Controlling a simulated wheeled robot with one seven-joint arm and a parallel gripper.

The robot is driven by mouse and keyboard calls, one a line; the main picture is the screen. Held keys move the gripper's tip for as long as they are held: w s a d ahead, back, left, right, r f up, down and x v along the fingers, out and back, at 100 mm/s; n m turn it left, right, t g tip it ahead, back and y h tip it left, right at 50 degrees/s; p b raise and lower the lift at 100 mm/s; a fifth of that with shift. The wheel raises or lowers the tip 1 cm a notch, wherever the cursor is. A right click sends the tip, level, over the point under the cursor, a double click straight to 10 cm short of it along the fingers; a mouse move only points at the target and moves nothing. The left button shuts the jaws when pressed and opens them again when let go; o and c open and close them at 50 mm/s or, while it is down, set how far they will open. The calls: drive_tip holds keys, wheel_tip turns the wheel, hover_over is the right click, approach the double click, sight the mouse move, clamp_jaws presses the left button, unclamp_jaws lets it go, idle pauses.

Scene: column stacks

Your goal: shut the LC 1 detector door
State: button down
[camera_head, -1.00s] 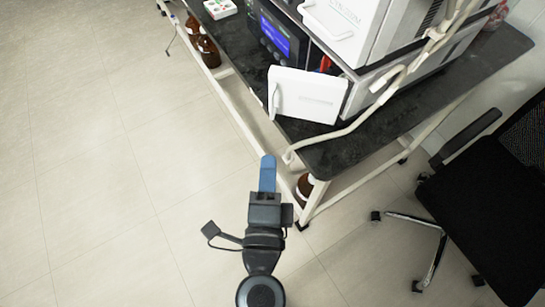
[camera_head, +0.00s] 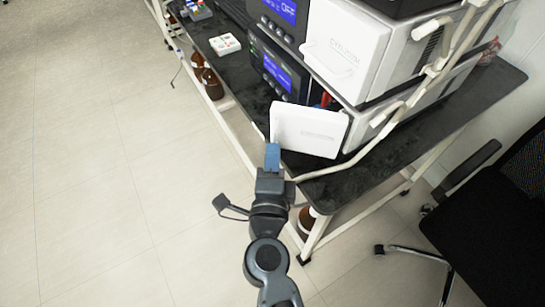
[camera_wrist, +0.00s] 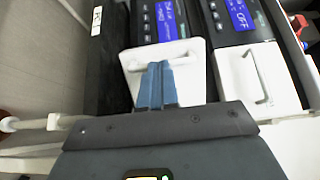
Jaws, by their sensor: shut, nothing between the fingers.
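A white detector door (camera_head: 308,131) stands swung open at the front of the lower instrument on the black bench. In the wrist view the white door (camera_wrist: 198,78) lies beyond my fingers, with its handle facing me. My gripper (camera_head: 272,149) is shut and empty, its blue fingers pointing at the door's lower left part. In the wrist view the fingertips (camera_wrist: 156,66) overlap the door's handle area. I cannot tell whether they touch it. No LC 1 marking is readable on the door.
A white upper door (camera_head: 345,45) is on the instrument above. Tubing on a pale rail (camera_head: 375,145) runs along the bench's (camera_head: 425,125) front right. Units with blue screens (camera_head: 277,73) stand to the left. A black chair (camera_head: 490,220) is at right. Floor at left is clear.

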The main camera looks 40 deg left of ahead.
sight(271, 128)
drive_tip(key=w+a+m+t+h+b, duration=0.1)
drive_tip(key=w+m+h, duration=0.1)
drive_tip(key=h, duration=0.1)
drive_tip(key=w+a+m+t+h+b, duration=0.1)
drive_tip(key=w+a+m+h+b, duration=0.1)
drive_tip(key=w+h, duration=0.1)
drive_tip(key=w+a+m+h+b, duration=0.1)
drive_tip(key=w+a+m+h, duration=0.1)
drive_tip(key=m+h, duration=0.1)
drive_tip(key=shift+w+f+t+h, duration=0.2)
drive_tip(key=shift+w+t+h, duration=0.2)
drive_tip(key=shift+h, duration=0.2)
drive_tip(key=shift+w+a+r+m+h+b, duration=0.15)
drive_tip(key=shift+w+h+b, duration=0.1)
drive_tip(key=shift+w+b, duration=0.35)
drive_tip(key=shift+w+a+r+m+h+b, duration=0.15)
drive_tip(key=shift+w+h+b, duration=0.15)
drive_tip(key=shift+w, duration=0.4)
drive_tip(key=shift+w+d, duration=0.1)
